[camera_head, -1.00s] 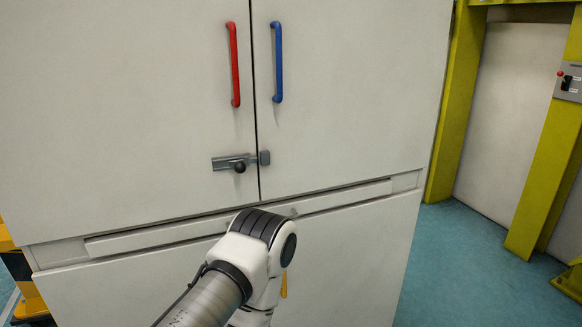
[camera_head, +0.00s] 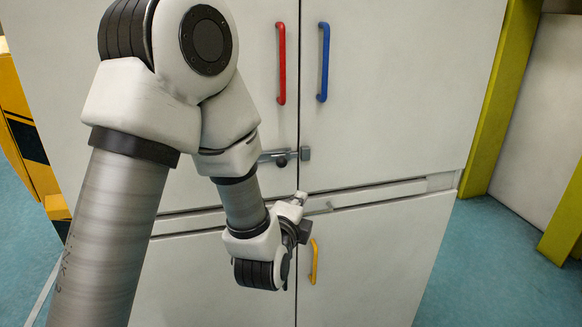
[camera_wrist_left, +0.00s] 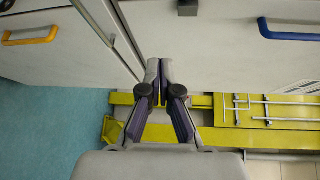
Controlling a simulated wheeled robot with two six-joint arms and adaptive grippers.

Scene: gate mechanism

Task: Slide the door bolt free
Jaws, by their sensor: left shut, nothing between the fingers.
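The door bolt (camera_head: 275,157) is a grey metal slide with a dark round knob on the left cabinet door. The bar reaches across the gap to a grey catch (camera_head: 305,153) on the right door. My arm partly covers the bolt's left end. My left gripper (camera_head: 300,198) is below the bolt, near the ledge under the doors, apart from it. In the left wrist view its fingers (camera_wrist_left: 160,75) are together and empty. A grey piece at that view's top edge (camera_wrist_left: 187,7) looks like the catch. My right gripper is out of view.
A red handle (camera_head: 281,65) and a blue handle (camera_head: 323,62) stand on the upper doors. A yellow handle (camera_head: 314,262) is on the lower panel. A yellow frame (camera_head: 500,110) stands at the right. Blue floor (camera_head: 470,270) lies open at the front right.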

